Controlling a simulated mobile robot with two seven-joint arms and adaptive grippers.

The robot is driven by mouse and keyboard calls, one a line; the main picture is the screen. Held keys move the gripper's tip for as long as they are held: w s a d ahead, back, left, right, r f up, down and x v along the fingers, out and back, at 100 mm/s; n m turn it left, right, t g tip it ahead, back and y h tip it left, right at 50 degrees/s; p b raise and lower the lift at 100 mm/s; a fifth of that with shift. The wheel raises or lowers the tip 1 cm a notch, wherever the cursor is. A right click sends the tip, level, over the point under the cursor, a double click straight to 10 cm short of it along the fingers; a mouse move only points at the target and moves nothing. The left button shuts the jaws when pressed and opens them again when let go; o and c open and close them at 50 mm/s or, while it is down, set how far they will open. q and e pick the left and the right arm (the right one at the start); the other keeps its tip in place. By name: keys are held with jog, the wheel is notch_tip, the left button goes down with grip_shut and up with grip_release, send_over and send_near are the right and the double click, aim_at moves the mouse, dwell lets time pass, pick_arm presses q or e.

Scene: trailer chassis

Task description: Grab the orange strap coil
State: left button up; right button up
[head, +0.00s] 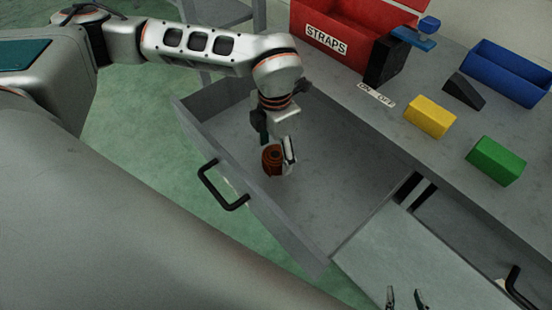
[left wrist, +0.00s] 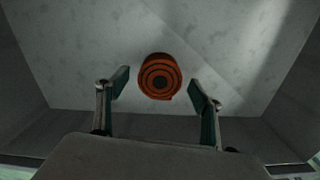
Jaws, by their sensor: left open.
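The orange strap coil (head: 270,163) stands on the floor of the open grey drawer (head: 330,200). In the left wrist view the coil (left wrist: 159,77) shows its dark spiral top and lies just beyond the fingertips, between their lines. My left gripper (head: 278,150) points down into the drawer at the coil, open, with one finger on each side. In the left wrist view its two fingers (left wrist: 160,90) are apart, with a gap to the coil on both sides. My right gripper (head: 405,298) shows only its two separated fingertips at the bottom edge, empty.
A red STRAPS box (head: 338,40) stands on the grey bench (head: 400,150). Also there are a blue bin (head: 508,75), yellow block (head: 430,117), green block (head: 496,161) and dark wedge (head: 464,91).

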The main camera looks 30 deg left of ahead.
pick_arm(q)
notch_tip(320, 180, down, 3)
jog(key=shift+r, duration=0.2)
jog(key=c, duration=1.3)
jog(key=shift+r, duration=0.1)
